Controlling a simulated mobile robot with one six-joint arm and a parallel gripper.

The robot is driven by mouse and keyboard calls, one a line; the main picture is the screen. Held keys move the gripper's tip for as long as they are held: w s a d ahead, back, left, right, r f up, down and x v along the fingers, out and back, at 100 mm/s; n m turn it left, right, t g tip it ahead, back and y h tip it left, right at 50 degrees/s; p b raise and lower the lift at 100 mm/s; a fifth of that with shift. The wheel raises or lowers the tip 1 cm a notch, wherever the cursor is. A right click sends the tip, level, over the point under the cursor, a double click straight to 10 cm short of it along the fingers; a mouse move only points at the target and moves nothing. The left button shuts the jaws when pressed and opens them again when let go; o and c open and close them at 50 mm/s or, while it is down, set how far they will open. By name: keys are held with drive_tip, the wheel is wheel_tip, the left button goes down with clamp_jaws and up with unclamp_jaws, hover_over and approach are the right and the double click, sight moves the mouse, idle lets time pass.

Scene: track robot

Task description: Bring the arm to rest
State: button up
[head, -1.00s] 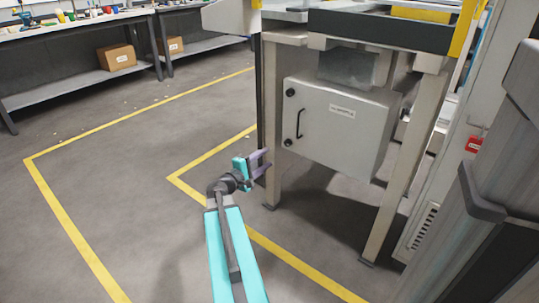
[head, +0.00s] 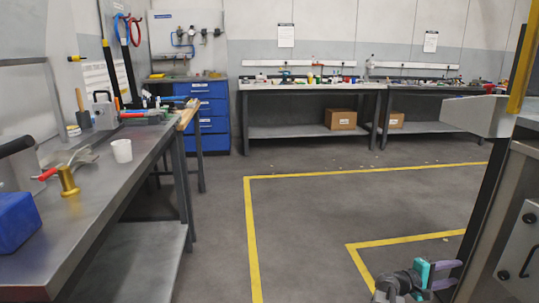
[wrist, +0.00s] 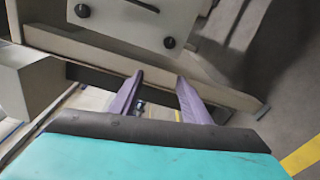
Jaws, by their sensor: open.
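My gripper (head: 444,275) shows at the bottom right of the head view, near the post of the machine frame. Its two purple fingers are apart with nothing held between them. In the wrist view my gripper (wrist: 158,98) points at a beige frame beam (wrist: 80,45) of the machine. Above that beam is a grey cabinet (wrist: 130,20) with dark knobs. I cannot tell whether the fingertips touch the beam. Most of my arm is out of the head view.
A metal workbench (head: 100,200) stands close on the left, with a white cup (head: 122,151) and a blue bin (head: 14,226). A blue drawer cabinet (head: 205,105) and more benches (head: 310,87) line the back. The yellow-lined floor (head: 330,215) between is clear.

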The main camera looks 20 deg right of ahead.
drive_tip(key=w+a+r+n+t+p, duration=0.1)
drive_tip(key=w+a+n+t+p, duration=0.1)
drive_tip(key=w+a+p, duration=0.4)
drive_tip(key=w+a+f+n+t+y+p, duration=0.1)
drive_tip(key=w+a+f+y+p, duration=0.2)
drive_tip(key=a+p, duration=0.5)
drive_tip(key=w+a+f+n+t+y+p, duration=0.15)
drive_tip(key=w+a+p, duration=0.25)
drive_tip(key=a, duration=0.8)
drive_tip(key=s+a+f+m+g+y+p, duration=0.1)
drive_tip(key=s+a+f+g+y+p, duration=0.1)
drive_tip(key=s+a, duration=0.5)
drive_tip(key=s+a+f+m+g+y+p, duration=0.2)
drive_tip(key=s+a+y+p, duration=0.4)
drive_tip(key=a, duration=1.2)
drive_tip(key=s+a+f+m+g+y+p, duration=0.1)
drive_tip(key=s+a+f+y+p, duration=0.3)
drive_tip(key=s+a, duration=0.4)
drive_tip(key=a+g, duration=0.1)
drive_tip(key=a, duration=0.3)
drive_tip(key=shift+a+f+m, duration=0.3)
drive_tip(key=shift+a+m, duration=0.05)
drive_tip(key=shift+a, duration=0.05)
drive_tip(key=shift+g+y, duration=0.25)
